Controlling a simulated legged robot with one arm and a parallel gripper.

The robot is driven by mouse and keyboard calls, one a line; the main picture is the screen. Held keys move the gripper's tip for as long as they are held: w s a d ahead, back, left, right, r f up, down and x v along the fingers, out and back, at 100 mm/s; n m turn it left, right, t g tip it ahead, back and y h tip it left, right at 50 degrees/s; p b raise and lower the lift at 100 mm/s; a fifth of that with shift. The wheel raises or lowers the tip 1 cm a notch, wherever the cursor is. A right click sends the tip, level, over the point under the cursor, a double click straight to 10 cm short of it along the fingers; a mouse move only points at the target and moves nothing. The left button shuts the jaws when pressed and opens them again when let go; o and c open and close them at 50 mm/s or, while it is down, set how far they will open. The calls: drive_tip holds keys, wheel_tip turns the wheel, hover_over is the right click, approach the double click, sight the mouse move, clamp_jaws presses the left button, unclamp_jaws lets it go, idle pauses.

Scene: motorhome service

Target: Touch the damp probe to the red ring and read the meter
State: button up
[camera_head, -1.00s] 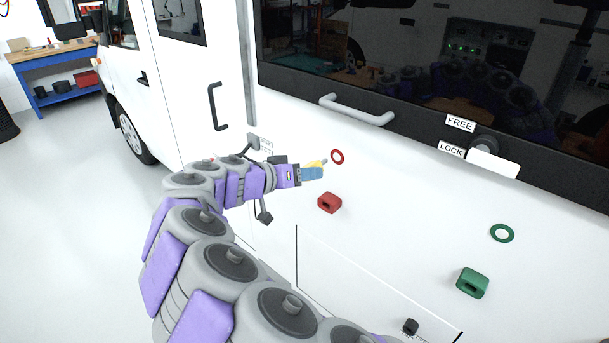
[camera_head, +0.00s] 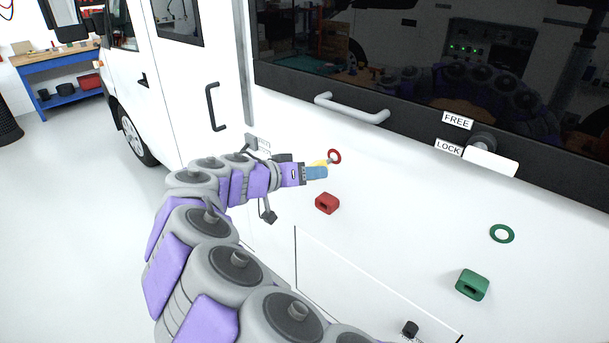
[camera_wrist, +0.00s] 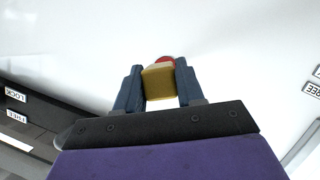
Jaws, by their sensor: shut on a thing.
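The red ring (camera_head: 334,156) is fixed on the white motorhome wall, below the grab handle. My gripper (camera_head: 318,171) is just left of and below the ring, shut on the yellow damp probe (camera_head: 320,163). The probe's tip overlaps the ring's left edge in the head view; I cannot tell whether it touches. In the wrist view the yellow probe (camera_wrist: 158,83) sits between the two blue fingers of my gripper (camera_wrist: 158,88). A piece of the red ring (camera_wrist: 165,59) shows just beyond it, the rest hidden. No meter reading is legible.
A red holder (camera_head: 327,203) juts from the wall below the ring. A green ring (camera_head: 502,233) and a green holder (camera_head: 472,284) are farther right. The grey grab handle (camera_head: 350,108) is above, and a FREE/LOCK knob (camera_head: 484,142) is at upper right.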

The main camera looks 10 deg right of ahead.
drive_tip(key=shift+d, duration=0.25)
drive_tip(key=shift+a, duration=0.7)
drive_tip(key=shift+w+d, duration=0.3)
drive_tip(key=shift+d, duration=0.65)
drive_tip(key=shift+a, duration=0.25)
drive_tip(key=shift+a, duration=0.25)
drive_tip(key=shift+d, duration=0.35)
drive_tip(key=shift+s+a, duration=0.1)
